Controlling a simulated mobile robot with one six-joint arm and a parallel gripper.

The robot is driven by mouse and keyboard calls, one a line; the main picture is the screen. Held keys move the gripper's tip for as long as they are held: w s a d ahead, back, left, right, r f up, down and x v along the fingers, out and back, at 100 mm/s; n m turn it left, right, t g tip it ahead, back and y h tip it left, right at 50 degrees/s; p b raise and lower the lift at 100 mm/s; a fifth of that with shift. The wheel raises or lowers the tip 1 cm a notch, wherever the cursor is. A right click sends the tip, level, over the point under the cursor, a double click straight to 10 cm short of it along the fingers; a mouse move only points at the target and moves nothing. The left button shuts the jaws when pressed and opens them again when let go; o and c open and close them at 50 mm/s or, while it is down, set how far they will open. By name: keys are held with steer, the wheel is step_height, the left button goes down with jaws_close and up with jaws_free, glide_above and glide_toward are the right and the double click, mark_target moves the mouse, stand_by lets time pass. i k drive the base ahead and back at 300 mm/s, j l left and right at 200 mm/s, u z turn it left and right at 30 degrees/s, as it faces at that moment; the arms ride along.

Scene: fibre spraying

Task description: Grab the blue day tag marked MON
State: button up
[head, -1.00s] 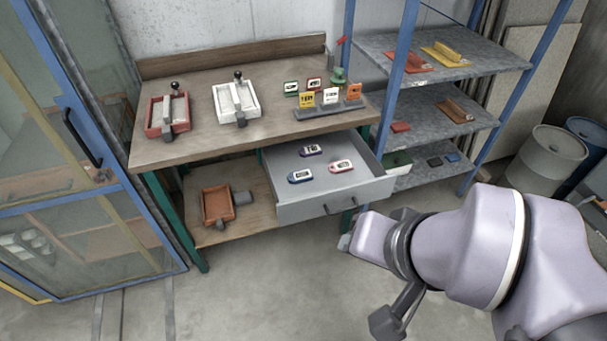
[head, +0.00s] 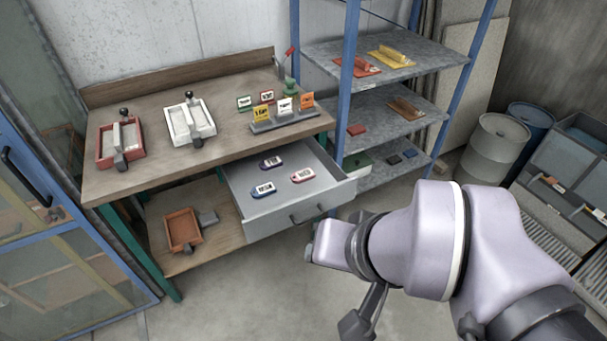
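Three day tags lie in the open grey drawer (head: 290,210). The blue-rimmed tag (head: 263,190) lies at the front left with a white label. A dark purple-rimmed tag (head: 270,163) lies behind it, and a red-rimmed tag (head: 303,175) lies to its right. The lettering is too small to read, so I cannot tell which says MON. My arm fills the lower right, in front of and to the right of the drawer, apart from the tags. A dark part (head: 358,323) hangs below its wrist; the gripper's fingers cannot be made out clearly.
The workbench (head: 200,150) carries a red tray (head: 105,148), a white tray (head: 180,120) and a stand (head: 283,119) with coloured cards. An orange tray (head: 180,230) sits on the lower shelf. A blue-posted rack (head: 350,80) stands right of the bench. Floor in front is clear.

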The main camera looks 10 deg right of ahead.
mark_target(264, 190)
steer(key=i+j+u, duration=0.15)
steer(key=i+u, duration=0.3)
steer(key=i, duration=0.2)
steer(key=i+u, duration=0.5)
steer(key=i, duration=0.2)
